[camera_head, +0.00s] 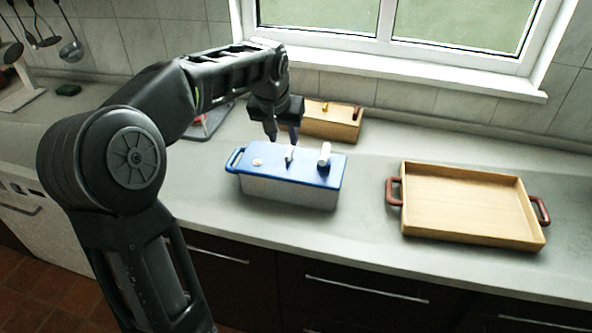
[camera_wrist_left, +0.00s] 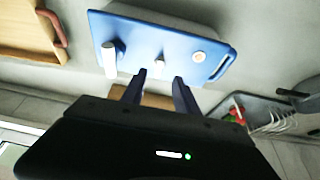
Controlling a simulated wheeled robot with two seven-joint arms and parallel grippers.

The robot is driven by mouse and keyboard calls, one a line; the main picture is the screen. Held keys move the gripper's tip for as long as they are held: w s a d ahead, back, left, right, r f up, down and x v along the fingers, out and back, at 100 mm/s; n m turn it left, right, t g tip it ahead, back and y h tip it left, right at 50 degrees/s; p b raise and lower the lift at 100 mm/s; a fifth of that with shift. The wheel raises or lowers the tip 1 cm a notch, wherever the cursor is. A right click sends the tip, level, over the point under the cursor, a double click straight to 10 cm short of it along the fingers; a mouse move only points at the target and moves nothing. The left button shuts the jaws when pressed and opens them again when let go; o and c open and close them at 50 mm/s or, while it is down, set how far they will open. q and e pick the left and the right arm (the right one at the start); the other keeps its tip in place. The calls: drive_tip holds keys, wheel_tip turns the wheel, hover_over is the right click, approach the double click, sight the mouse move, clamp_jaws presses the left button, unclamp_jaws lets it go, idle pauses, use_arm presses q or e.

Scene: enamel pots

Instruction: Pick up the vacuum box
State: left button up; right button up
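The vacuum box (camera_head: 290,190) stands on the grey counter, with a pale body and a blue lid carrying a white cylinder, a small white upright piece and a pale round button. A blue loop handle sticks out at its left end. In the left wrist view its blue lid (camera_wrist_left: 185,50) fills the upper middle. My left gripper (camera_head: 281,137) points down above the lid, near the small white piece. In the wrist view its two dark fingers (camera_wrist_left: 160,76) are apart, with nothing held between them. My right gripper is in neither view.
A wooden tray (camera_head: 407,210) with red-brown handles stands to the right of the box. A wooden box (camera_head: 345,128) sits close behind it near the window. A dish rack (camera_wrist_left: 262,112) shows in the wrist view. Counter between box and tray is clear.

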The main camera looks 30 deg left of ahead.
sight(288, 154)
use_arm(q)
drive_tip(key=shift+x, duration=1.35)
drive_tip(key=shift+f+p, duration=0.1)
drive_tip(key=shift+p, duration=0.2)
drive_tip(key=shift+f, duration=0.25)
drive_tip(key=p+x, duration=0.1)
drive_tip(key=x, duration=0.2)
drive_tip(key=shift+w+f, duration=0.1)
drive_tip(key=shift+f, duration=0.25)
drive_tip(key=shift+w+a+f, duration=0.1)
drive_tip(key=shift+w+f, duration=0.1)
drive_tip(key=shift+f, duration=0.2)
drive_tip(key=shift+c, duration=0.5)
clamp_jaws()
drive_tip(key=shift+r, duration=0.1)
